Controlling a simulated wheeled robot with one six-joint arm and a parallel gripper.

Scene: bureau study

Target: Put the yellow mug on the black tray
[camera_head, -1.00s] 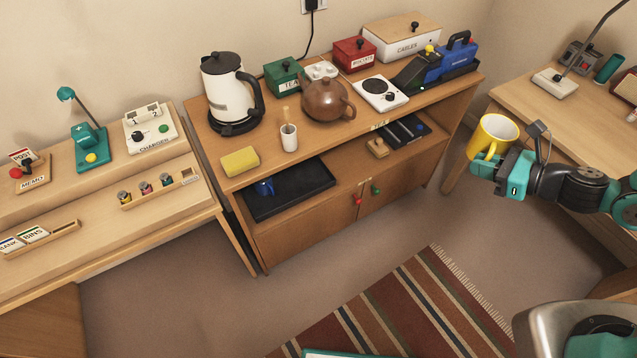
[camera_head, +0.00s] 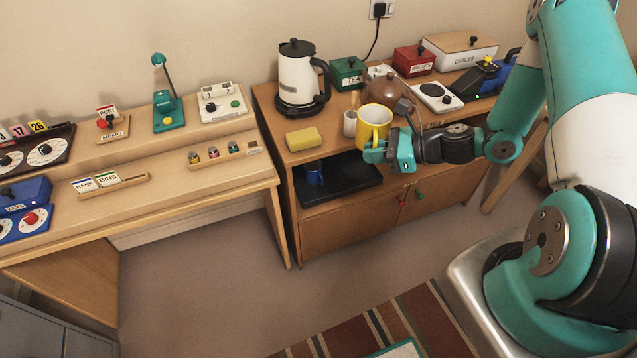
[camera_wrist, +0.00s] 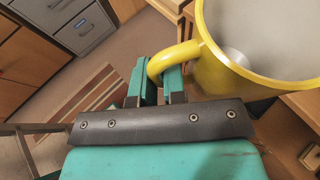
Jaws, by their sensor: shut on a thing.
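The yellow mug (camera_head: 374,126) is upright in my gripper (camera_head: 376,152), which is shut on its handle. In the wrist view the fingers (camera_wrist: 158,84) close around the handle and the mug (camera_wrist: 228,70) opens upward, looking empty. In the head view the mug shows in front of the cabinet top and hides part of it; its height above the surface is hard to tell. A blue mug (camera_head: 314,174) stands at the tray's left end.
The desk (camera_head: 150,205) stands to the left.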

